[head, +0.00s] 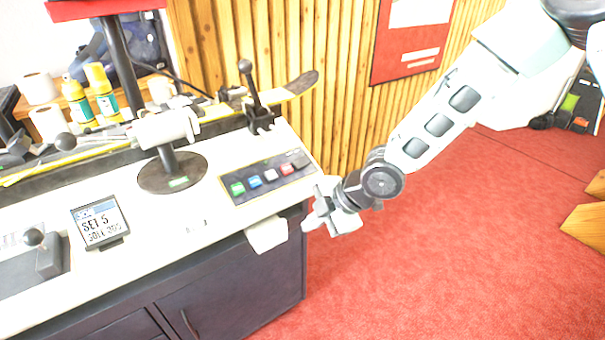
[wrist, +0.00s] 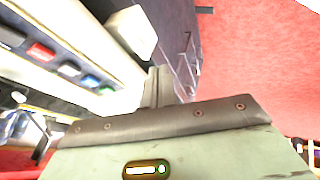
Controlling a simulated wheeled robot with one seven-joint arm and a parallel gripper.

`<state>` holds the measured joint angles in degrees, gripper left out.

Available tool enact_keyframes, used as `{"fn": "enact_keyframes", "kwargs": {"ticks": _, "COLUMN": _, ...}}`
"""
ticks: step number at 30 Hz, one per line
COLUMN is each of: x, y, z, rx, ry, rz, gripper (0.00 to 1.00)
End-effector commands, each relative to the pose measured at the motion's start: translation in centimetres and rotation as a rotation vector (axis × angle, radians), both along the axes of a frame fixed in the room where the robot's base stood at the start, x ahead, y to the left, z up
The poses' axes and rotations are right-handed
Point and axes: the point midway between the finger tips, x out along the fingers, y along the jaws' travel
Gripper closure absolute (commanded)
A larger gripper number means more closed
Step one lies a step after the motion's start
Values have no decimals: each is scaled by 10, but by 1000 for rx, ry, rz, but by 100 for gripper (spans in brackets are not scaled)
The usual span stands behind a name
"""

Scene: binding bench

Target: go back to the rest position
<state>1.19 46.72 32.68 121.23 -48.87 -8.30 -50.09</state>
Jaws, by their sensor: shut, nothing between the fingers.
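My gripper (head: 318,213) is at the end of my arm, just off the right end of the bench (head: 150,262) in the head view. It is clear of the bench top, over the red floor side. In the wrist view its fingers (wrist: 158,86) are together with nothing between them. The button panel (head: 268,177) with green, blue, white and red buttons lies on the bench near it. The panel also shows at the left of the wrist view (wrist: 62,62).
A white box-like part (head: 267,235) juts from the bench front close to my gripper. A black lever (head: 256,98) stands at the bench's back right. A display (head: 98,222) sits on the bench. Red floor (head: 440,250) to the right is open.

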Motion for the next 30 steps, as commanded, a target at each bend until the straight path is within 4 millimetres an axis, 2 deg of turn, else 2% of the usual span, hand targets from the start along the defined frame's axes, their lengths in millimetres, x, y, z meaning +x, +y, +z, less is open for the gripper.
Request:
{"fn": "enact_keyframes", "kwargs": {"ticks": 5, "x": -5, "y": -3, "z": 12, "rx": -27, "ry": 20, "rz": -34, "gripper": 100}}
{"fn": "enact_keyframes", "kwargs": {"ticks": 8, "x": -18, "y": -11, "z": 36, "rx": -89, "ry": 67, "rz": -126, "gripper": 100}}
{"fn": "enact_keyframes", "kwargs": {"ticks": 10, "x": -33, "y": -22, "z": 60, "rx": -146, "ry": 117, "rz": -232, "gripper": 100}}
{"fn": "enact_keyframes", "kwargs": {"ticks": 14, "x": -70, "y": -45, "z": 107, "rx": -242, "ry": 218, "rz": -473, "gripper": 100}}
{"fn": "enact_keyframes", "kwargs": {"ticks": 21, "x": -158, "y": -87, "z": 185, "rx": -329, "ry": 406, "rz": -942, "gripper": 100}}
{"fn": "enact_keyframes", "kwargs": {"ticks": 24, "x": -193, "y": -99, "z": 208, "rx": -337, "ry": 484, "rz": -1105, "gripper": 100}}
{"fn": "enact_keyframes", "kwargs": {"ticks": 27, "x": -220, "y": -108, "z": 222, "rx": -338, "ry": 549, "rz": -1221, "gripper": 100}}
{"fn": "enact_keyframes", "kwargs": {"ticks": 30, "x": -237, "y": -113, "z": 230, "rx": -338, "ry": 592, "rz": -1290, "gripper": 100}}
